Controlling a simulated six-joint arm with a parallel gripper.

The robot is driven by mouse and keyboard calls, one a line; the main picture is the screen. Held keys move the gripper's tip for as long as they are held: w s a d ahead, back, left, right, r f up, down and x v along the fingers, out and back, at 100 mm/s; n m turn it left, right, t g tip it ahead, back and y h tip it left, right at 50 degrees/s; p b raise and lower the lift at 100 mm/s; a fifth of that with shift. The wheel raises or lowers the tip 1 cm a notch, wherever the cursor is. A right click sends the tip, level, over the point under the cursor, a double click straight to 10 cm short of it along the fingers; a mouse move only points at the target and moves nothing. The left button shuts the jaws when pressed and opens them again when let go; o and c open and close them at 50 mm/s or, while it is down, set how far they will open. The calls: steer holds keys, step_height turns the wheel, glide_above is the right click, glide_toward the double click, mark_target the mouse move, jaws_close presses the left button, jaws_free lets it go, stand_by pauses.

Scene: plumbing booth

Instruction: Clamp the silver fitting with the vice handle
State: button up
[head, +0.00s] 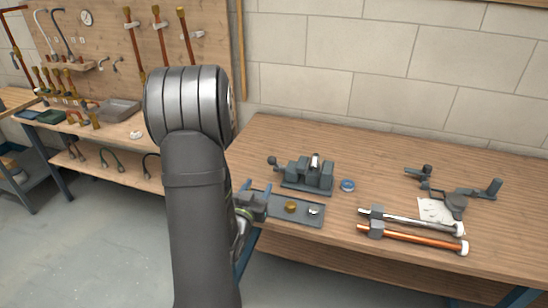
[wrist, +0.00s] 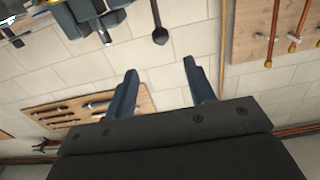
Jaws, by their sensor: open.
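The grey vice (head: 318,178) stands on the wooden bench, right of my arm. A bright silver fitting (head: 315,161) stands upright between its jaws; I cannot tell how tightly it sits. The vice handle, with a dark round knob (head: 272,161), sticks out at the vice's left side. My gripper (head: 245,187) is at the bench's left front edge, left of the vice and apart from the handle. In the wrist view, its two blue-grey fingers (wrist: 163,85) are spread with nothing between them. A dark knobbed rod (wrist: 159,35) hangs beyond them, perhaps the handle.
A grey tray (head: 275,214) with a brass piece (head: 291,207) and a small silver piece (head: 314,211) lies in front of the vice. A blue ring (head: 347,185) lies to its right. Silver (head: 410,222) and copper (head: 415,240) pipes and a dark tool (head: 457,202) lie farther right.

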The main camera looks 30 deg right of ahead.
steer(key=x, duration=1.6)
steer(key=shift+w+d, duration=0.15)
steer(key=shift+w, duration=0.05)
steer(key=shift+c, duration=0.2)
jaws_close()
